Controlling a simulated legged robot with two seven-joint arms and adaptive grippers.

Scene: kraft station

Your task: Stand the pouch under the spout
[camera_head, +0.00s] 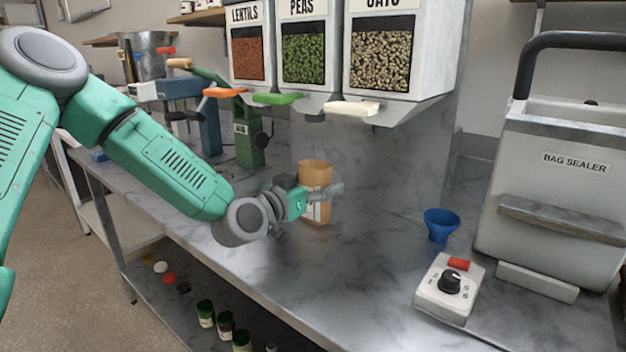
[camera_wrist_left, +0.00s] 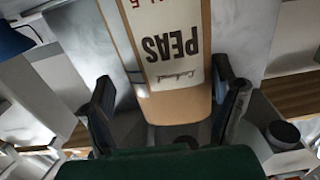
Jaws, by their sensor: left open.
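The brown kraft pouch (camera_head: 315,173) stands upright on the metal counter, below and in front of the dispensers. Its white label reads PEAS, upside down in the left wrist view (camera_wrist_left: 172,50). My left gripper (camera_head: 325,191) is at the pouch and partly covers its middle. In the left wrist view its two fingers (camera_wrist_left: 165,85) are apart, one on each side of the pouch. I cannot tell if either finger touches it. The peas dispenser (camera_head: 304,60) has a green lever (camera_head: 278,99); its spout is hard to make out. My right gripper is not in view.
The lentils dispenser (camera_head: 248,53) and oats dispenser (camera_head: 385,55) flank the peas. A blue funnel (camera_head: 440,225), a control box with a knob (camera_head: 450,287) and the bag sealer (camera_head: 555,180) stand at the right. Green and blue devices (camera_head: 248,140) stand behind my left arm. The front middle counter is clear.

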